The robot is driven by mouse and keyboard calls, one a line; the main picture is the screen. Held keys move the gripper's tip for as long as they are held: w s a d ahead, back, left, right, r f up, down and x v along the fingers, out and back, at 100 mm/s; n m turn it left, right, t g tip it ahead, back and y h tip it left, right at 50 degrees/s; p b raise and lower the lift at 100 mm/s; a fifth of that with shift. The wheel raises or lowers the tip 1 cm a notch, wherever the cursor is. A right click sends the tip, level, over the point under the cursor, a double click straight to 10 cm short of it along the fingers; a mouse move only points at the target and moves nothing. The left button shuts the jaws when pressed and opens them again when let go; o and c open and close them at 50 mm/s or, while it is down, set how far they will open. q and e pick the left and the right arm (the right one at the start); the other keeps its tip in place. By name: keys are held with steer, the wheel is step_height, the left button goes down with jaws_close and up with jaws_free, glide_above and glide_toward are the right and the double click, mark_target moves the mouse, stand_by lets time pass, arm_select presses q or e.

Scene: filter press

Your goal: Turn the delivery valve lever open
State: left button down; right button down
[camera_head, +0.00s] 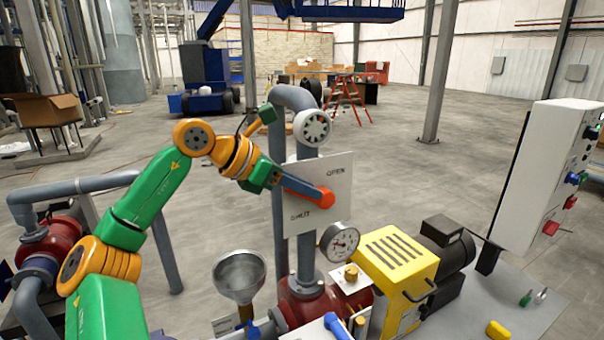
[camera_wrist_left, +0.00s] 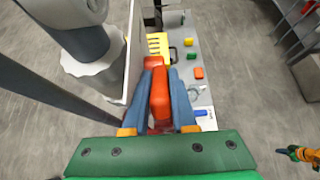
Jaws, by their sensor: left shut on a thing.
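The delivery valve lever (camera_head: 327,197) is red-orange, with its round hub on a white plate (camera_head: 340,171). The plate reads OPEN at upper right and SHUT at lower left. The lever points left and slightly up from the hub, between the two words. My left gripper (camera_head: 307,190) comes from the left and is shut on the lever; its blue fingers hide most of the arm in the head view. In the left wrist view the red lever (camera_wrist_left: 160,95) lies between both blue fingers. Part of my right arm shows at the lower right there, too small to read its jaws.
A grey pipe with a white handwheel (camera_head: 312,128) stands right above the plate. A pressure gauge (camera_head: 339,241), a funnel (camera_head: 239,277) and a yellow pump housing (camera_head: 398,262) sit below. A white control box (camera_head: 545,178) stands at right.

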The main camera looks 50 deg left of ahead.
stand_by(0.3)
arm_select(q)
steer(key=c, duration=0.7)
jaws_free()
